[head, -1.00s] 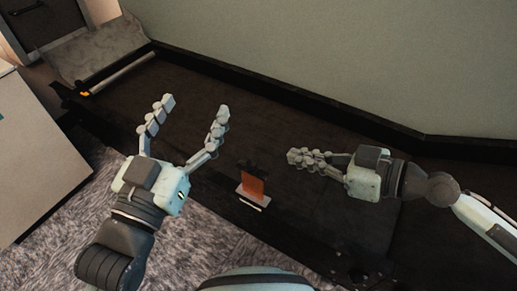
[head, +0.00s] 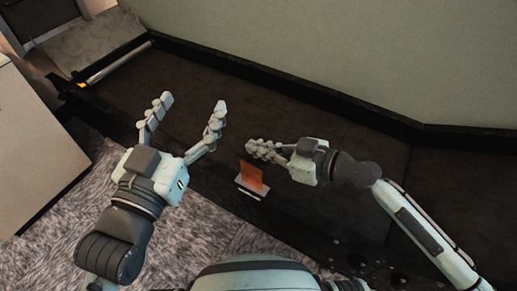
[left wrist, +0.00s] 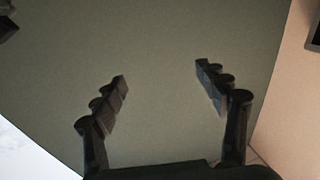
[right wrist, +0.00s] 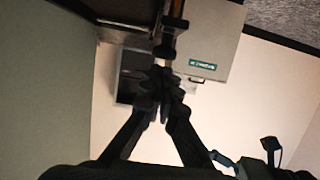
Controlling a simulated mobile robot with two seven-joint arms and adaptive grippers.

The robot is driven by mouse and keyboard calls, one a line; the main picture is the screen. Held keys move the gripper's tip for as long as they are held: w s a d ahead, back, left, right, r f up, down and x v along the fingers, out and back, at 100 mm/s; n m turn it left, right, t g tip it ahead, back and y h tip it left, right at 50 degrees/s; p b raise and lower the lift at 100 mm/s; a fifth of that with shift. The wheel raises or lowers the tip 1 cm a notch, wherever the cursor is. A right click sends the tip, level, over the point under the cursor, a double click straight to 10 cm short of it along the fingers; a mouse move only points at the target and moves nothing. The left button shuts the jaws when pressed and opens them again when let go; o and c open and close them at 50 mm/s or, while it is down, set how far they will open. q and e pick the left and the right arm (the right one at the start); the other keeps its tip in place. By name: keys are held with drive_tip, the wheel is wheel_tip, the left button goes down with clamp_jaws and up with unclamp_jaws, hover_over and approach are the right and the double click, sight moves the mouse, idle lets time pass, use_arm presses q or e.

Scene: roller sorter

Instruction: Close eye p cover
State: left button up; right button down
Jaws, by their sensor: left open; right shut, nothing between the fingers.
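The eye p cover appears to be the small orange panel (head: 252,176) standing tilted up from a pale base plate (head: 249,190) on the near edge of the dark sorter. My right gripper (head: 250,147) is shut and empty, with its fingertips just above and behind the orange panel in the head view; I cannot tell whether they touch. In the right wrist view its closed fingers (right wrist: 160,88) overlap a narrow upright part, and the panel is not clear. My left gripper (head: 190,104) is open and empty, left of the panel. Its spread fingers (left wrist: 161,88) show in the left wrist view.
The dark sorter bed (head: 310,130) runs along a grey-green wall (head: 350,55). A pale box (head: 35,150) stands at the left. A grey roller bar (head: 118,62) lies at the far left end. Grey carpet (head: 190,235) covers the floor in front.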

use_arm(q)
drive_tip(key=shift+d+r, duration=0.1)
drive_tip(key=shift+r, duration=0.2)
use_arm(e)
drive_tip(key=shift+f, duration=0.2)
drive_tip(key=shift+f, duration=0.1)
